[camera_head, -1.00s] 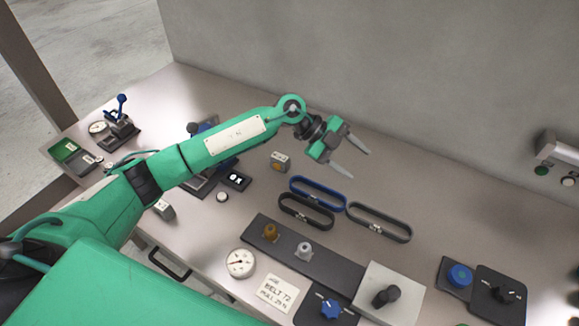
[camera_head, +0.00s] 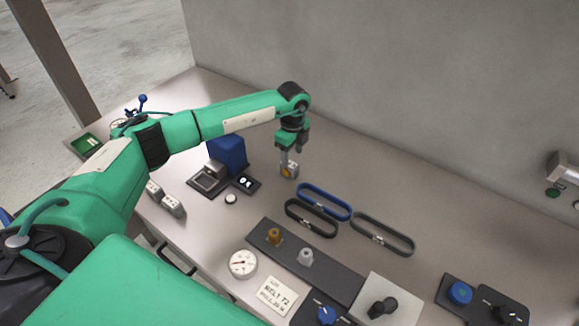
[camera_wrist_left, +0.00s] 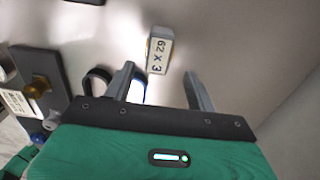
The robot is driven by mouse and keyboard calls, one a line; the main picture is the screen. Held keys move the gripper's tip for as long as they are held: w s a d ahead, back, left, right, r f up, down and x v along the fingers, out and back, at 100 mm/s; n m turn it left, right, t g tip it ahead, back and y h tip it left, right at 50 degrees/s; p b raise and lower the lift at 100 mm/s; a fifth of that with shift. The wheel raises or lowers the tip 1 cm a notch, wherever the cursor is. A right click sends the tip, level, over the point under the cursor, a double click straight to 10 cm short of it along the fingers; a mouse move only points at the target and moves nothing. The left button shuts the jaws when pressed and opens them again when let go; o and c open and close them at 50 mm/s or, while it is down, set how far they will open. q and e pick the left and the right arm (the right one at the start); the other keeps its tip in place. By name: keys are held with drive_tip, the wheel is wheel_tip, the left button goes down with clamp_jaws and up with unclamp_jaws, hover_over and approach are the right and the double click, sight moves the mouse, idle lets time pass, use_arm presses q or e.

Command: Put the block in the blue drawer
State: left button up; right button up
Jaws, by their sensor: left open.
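A small grey block (camera_head: 289,171) with an orange mark lies on the bench under my left gripper (camera_head: 290,148). In the left wrist view the block (camera_wrist_left: 160,50) shows a "62 x 3" label and lies ahead of the gap between the fingers (camera_wrist_left: 161,88). My left gripper is open, points down and holds nothing. I cannot tell whether its fingertips touch the block. A dark drawer handle (camera_head: 178,262) shows at the bench front; I cannot make out a blue drawer front. My right gripper is out of view.
Blue (camera_head: 325,201), black (camera_head: 311,217) and grey (camera_head: 383,234) belts lie right of the block. A blue housing (camera_head: 228,152) stands left of it. Two more grey blocks (camera_head: 172,206) lie near the front edge. A gauge (camera_head: 243,263) and knob panels fill the front.

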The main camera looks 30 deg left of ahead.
sight(290, 164)
use_arm(q)
drive_tip(key=shift+f, duration=0.65)
drive_tip(key=shift+f+p, duration=0.25)
drive_tip(key=shift+p, duration=0.1)
drive_tip(key=f, duration=0.1)
drive_tip(key=f+p, duration=0.1)
drive_tip(key=f, duration=0.1)
drive_tip(key=shift+s+a+f+p, duration=0.15)
drive_tip(key=shift+a+f+p, duration=0.1)
drive_tip(key=shift+p, duration=0.15)
drive_tip(key=shift+f, duration=0.65)
clamp_jaws()
